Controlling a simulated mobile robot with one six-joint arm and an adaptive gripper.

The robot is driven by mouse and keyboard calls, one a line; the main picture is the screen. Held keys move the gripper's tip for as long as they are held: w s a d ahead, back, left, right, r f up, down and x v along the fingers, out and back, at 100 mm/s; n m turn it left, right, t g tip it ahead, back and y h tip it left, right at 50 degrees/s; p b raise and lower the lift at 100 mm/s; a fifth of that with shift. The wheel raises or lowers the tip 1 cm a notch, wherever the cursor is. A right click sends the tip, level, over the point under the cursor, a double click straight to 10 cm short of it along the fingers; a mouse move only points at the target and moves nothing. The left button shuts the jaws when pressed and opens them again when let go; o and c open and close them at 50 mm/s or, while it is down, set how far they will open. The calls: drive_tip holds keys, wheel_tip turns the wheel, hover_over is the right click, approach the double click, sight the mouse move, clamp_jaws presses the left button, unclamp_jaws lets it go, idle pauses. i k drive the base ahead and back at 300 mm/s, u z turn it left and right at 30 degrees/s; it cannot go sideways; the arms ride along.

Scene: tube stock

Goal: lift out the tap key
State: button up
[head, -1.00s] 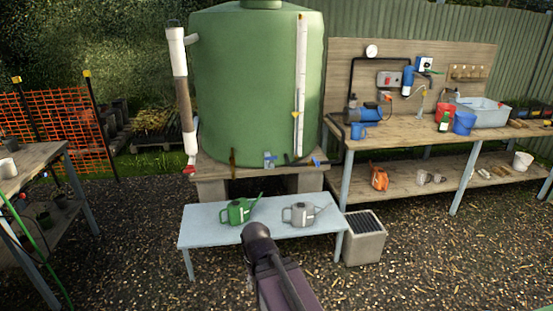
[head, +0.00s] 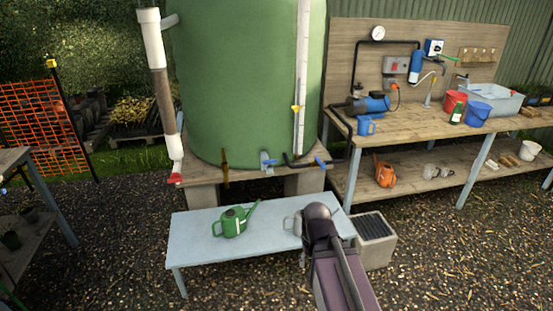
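I cannot make out a tap key for certain in the head view. A thin brown upright piece (head: 225,168) stands at the front of the green tank's stand, too small to identify. Blue-handled taps (head: 268,161) show at the tank's foot. A pale box with a dark slatted top (head: 373,226) stands on the gravel, right of the low table. My arm rises from the bottom edge, and its dark rounded joint is in front of the table's right end. My gripper's fingers do not show.
The low blue-grey table (head: 200,245) bears a green watering can (head: 234,221) and a grey can (head: 292,224) partly hidden by my arm. The large green tank (head: 235,90) stands behind. A wooden workbench (head: 410,142) is at right. Gravel in front is open.

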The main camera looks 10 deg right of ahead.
sight(268, 161)
drive_tip(key=z, duration=0.15)
drive_tip(key=i, duration=1.45)
drive_tip(key=u, duration=0.35)
